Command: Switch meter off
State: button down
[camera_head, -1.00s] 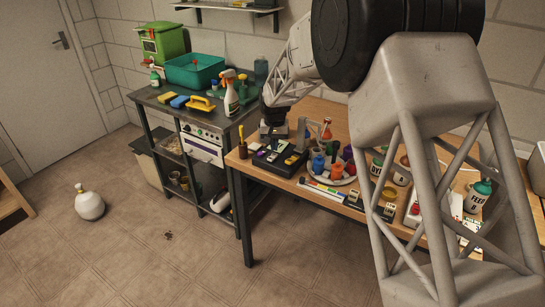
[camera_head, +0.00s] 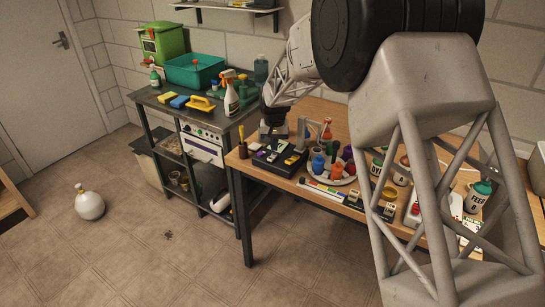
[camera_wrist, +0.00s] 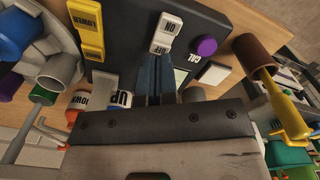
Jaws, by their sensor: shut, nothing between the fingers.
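The meter is a dark box (camera_head: 270,163) with coloured controls, at the left end of the wooden table. In the wrist view its dark top panel (camera_wrist: 128,20) carries a white rocker switch (camera_wrist: 165,33) marked ON and OFF, with the OFF end nearer my fingers. A purple button (camera_wrist: 206,46) marked CAL is to its right, and a yellow rocker (camera_wrist: 87,28) marked LOWER to its left. My gripper (camera_wrist: 156,60) is shut and empty, its tips at or just short of the OFF end; contact cannot be told. In the head view my gripper (camera_head: 272,132) is over the meter's back.
A brown cup (camera_wrist: 252,58) holding a yellow-handled tool stands right of the meter in the wrist view. A plate (camera_head: 345,181) of coloured pots stands close on the other side.

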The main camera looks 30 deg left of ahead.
aim_at(275, 154)
jog(key=shift+f, duration=1.25)
dwell(1.1)
jog(key=shift+r, duration=0.15)
jog(key=shift+r, duration=3.35)
